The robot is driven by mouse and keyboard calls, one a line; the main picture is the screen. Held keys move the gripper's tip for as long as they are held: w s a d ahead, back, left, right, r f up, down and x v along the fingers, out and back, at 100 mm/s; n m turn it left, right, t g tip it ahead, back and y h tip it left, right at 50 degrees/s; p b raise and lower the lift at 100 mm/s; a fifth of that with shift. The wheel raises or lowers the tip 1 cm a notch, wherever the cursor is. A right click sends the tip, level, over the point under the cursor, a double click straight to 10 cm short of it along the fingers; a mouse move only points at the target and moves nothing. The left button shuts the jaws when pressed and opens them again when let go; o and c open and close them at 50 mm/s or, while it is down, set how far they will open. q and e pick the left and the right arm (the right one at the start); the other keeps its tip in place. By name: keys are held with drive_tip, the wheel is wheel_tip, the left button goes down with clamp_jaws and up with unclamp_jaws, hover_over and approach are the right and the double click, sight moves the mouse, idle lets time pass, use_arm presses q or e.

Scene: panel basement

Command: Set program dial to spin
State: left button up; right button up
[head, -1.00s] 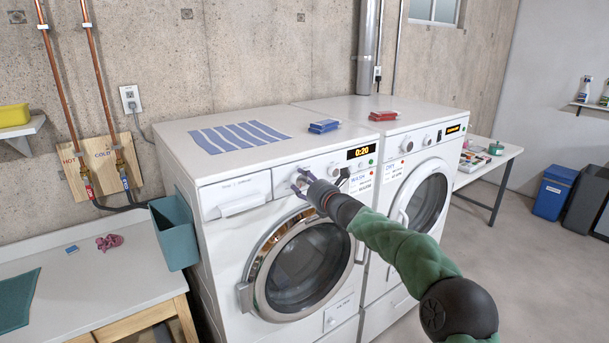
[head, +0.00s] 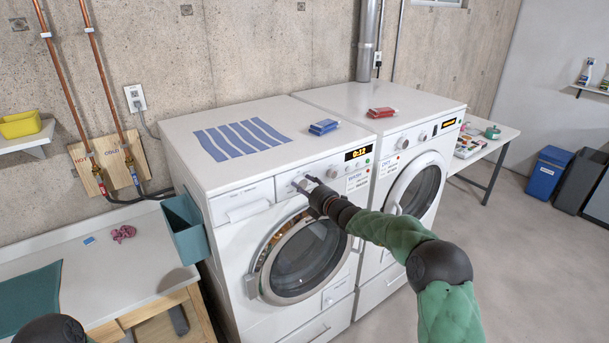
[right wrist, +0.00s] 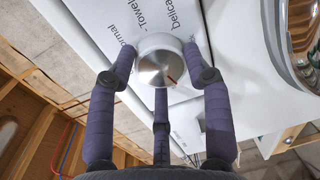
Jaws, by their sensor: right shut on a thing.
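The program dial (right wrist: 160,62) is a round silver knob on the front panel of the left washing machine (head: 228,182). In the right wrist view a red mark shows at its lower right rim, and the words Normal, Towels and part of Delicate stand on the panel around it. My right gripper (head: 307,184) is shut on the dial, its fingers around the rim in the right wrist view. In the head view the gripper mostly hides the dial. The washer's display (head: 358,153) reads 0:12. My left gripper is out of view; only a dark arm part shows at the lower left.
A second machine (head: 425,195) stands to the right. A teal bin (head: 187,232) hangs at the washer's left side, beside a low table (head: 150,265).

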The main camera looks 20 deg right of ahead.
drive_tip(key=m+p, duration=0.1)
drive_tip(key=p, duration=0.1)
drive_tip(key=r+m+p, duration=0.1)
drive_tip(key=shift+w+d+r+m+p, duration=0.1)
drive_tip(key=shift+d+r+m+p, duration=0.15)
drive_tip(key=shift+d+m+p, duration=0.15)
drive_tip(key=shift+f+m+p, duration=0.25)
drive_tip(key=shift+m+p, duration=0.35)
drive_tip(key=shift+p, duration=0.2)
drive_tip(key=shift+f, duration=0.1)
drive_tip(key=o, duration=1.1)
drive_tip(key=shift+w+d, duration=0.1)
drive_tip(key=shift+o, duration=0.2)
drive_tip(key=shift+f, duration=0.3)
drive_tip(key=shift+s+a, duration=0.2)
drive_tip(key=f+v, duration=0.1)
drive_tip(key=v, duration=1)
drive_tip(key=shift+s+d+r, duration=0.35)
drive_tip(key=shift+d+r, duration=0.05)
